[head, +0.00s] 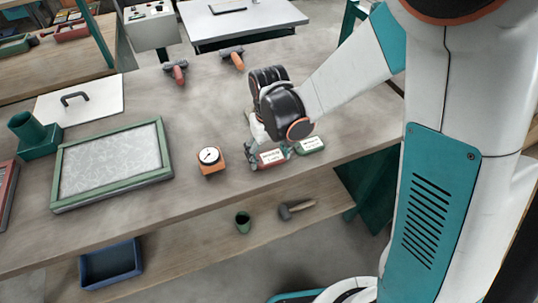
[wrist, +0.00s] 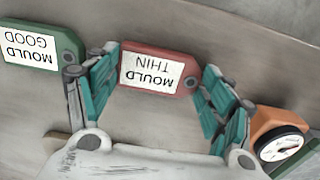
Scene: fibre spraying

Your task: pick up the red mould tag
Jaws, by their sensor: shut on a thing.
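The red mould tag (head: 271,157) is near the front edge of the workbench in the head view. I cannot tell whether the tag touches the bench or is slightly raised.
A green tag (head: 310,145) labelled "MOULD GOOD" lies close beside the red one. An orange dial gauge (head: 210,160) stands to the left. Further left are a green-framed screen (head: 112,162) and a green holder (head: 36,137). Two scraper-like tools (head: 176,72) lie at the back.

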